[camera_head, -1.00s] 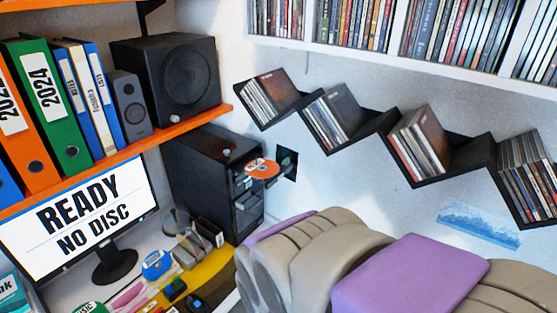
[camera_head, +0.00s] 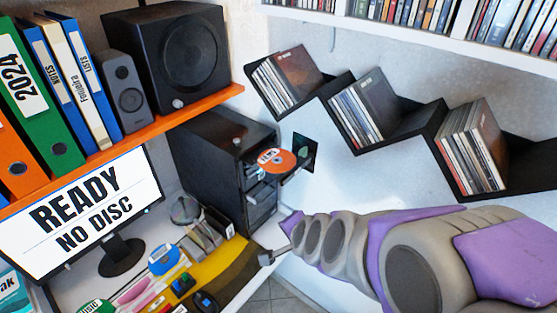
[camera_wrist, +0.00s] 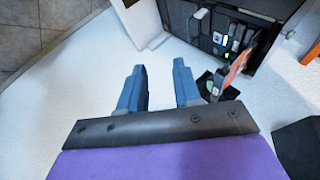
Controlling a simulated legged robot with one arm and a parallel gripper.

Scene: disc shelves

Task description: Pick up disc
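An orange disc (camera_head: 277,160) with a white label sticks out at the front of the black computer tower (camera_head: 212,160). In the wrist view the orange disc (camera_wrist: 232,72) is seen near edge-on, to the right of my gripper. My gripper (camera_wrist: 160,72) shows two blue fingers held apart with nothing between them. The monitor (camera_head: 88,217) reads "READY NO DISC".
A zigzag black shelf (camera_head: 395,140) with leaning cases runs along the wall at right. An orange shelf (camera_head: 150,135) with binders and speakers is above the desk. Clutter and a yellow mat (camera_head: 222,268) fill the desk front.

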